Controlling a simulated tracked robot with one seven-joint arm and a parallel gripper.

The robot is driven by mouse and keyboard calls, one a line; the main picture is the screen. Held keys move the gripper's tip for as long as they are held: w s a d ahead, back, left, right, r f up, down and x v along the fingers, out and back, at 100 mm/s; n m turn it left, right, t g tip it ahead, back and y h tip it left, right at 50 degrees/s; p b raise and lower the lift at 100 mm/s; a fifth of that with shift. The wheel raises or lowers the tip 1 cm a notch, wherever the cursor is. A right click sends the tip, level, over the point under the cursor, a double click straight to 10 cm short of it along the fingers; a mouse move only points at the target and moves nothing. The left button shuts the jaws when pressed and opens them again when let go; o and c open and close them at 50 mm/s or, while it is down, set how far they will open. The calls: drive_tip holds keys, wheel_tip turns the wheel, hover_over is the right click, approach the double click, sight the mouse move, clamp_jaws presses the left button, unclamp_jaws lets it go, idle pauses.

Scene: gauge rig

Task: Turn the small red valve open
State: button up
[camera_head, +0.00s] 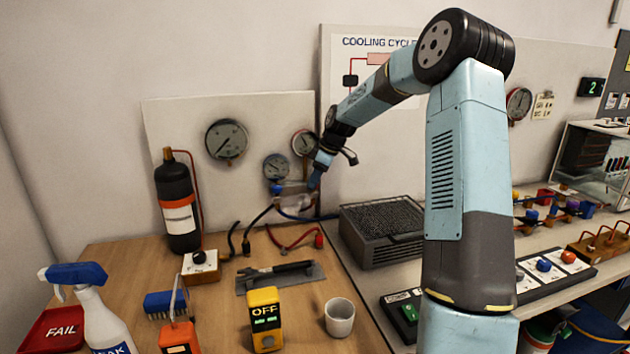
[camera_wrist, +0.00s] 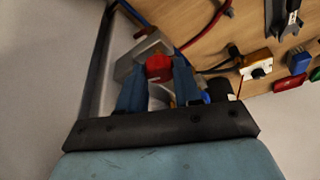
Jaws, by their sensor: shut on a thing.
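The small red valve (camera_wrist: 160,67) shows as a round red knob on a pale grey block in the wrist view. My gripper (camera_wrist: 158,73) has its two blue fingers on either side of the knob, shut on it. In the head view my gripper (camera_head: 314,179) is at the pipework in front of the gauge panel. There the red knob is hidden or too small to make out. A blue knob (camera_head: 277,189) sits just left of my gripper. How far the valve is turned cannot be told.
Gauges (camera_head: 227,140) hang on the panel behind. A black gas bottle (camera_head: 177,205) stands to the left. Red and blue hoses run below my gripper. A grey ribbed box (camera_head: 383,232) is to the right. A white cup (camera_head: 339,317) and yellow OFF meter (camera_head: 265,320) stand in front.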

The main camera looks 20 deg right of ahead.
drive_tip(key=shift+d+n, duration=0.15)
drive_tip(key=shift+n, duration=0.25)
drive_tip(key=o, duration=1)
drive_tip(key=shift+o, duration=0.2)
drive_tip(key=v, duration=1.3)
drive_tip(key=shift+w+d+r, duration=0.15)
drive_tip(key=shift+d+r, duration=0.05)
drive_tip(key=shift+r, duration=0.1)
